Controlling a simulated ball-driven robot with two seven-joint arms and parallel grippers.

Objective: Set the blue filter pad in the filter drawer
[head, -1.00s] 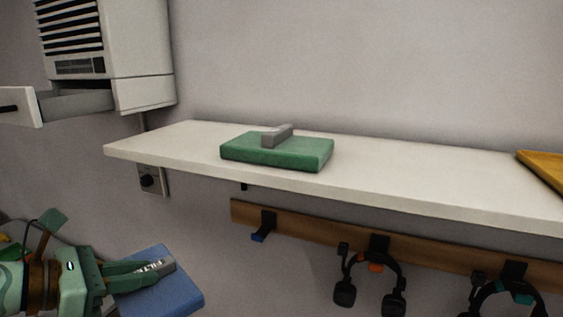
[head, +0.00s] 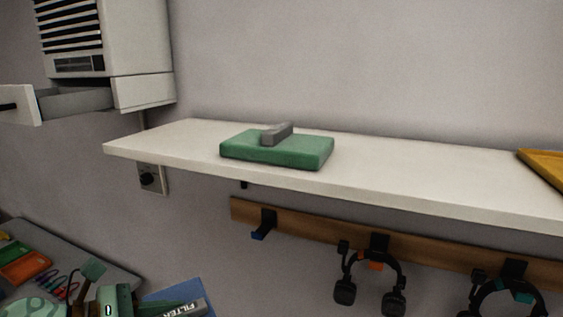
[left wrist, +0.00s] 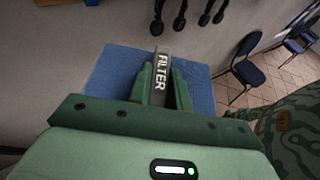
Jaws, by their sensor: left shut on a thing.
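The blue filter pad (left wrist: 115,68) shows in the left wrist view with a grey grip marked FILTER (left wrist: 161,75). My left gripper (left wrist: 160,88) is shut on that grip, one green finger on each side. In the head view the blue pad (head: 172,297) and my left gripper (head: 150,309) are at the bottom edge, partly cut off, below the shelf. The filter drawer (head: 75,103) is pulled open from the white wall unit at upper left; its inside floor is hidden. My right gripper is not in view.
A white shelf (head: 400,175) crosses the view, bearing a green pad (head: 275,151) with a grey grip and a yellow object (head: 545,165). Headsets (head: 371,280) hang on a wooden rail below it. A grey surface with coloured items (head: 25,262) is at lower left. Chairs (left wrist: 250,68) stand on the floor.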

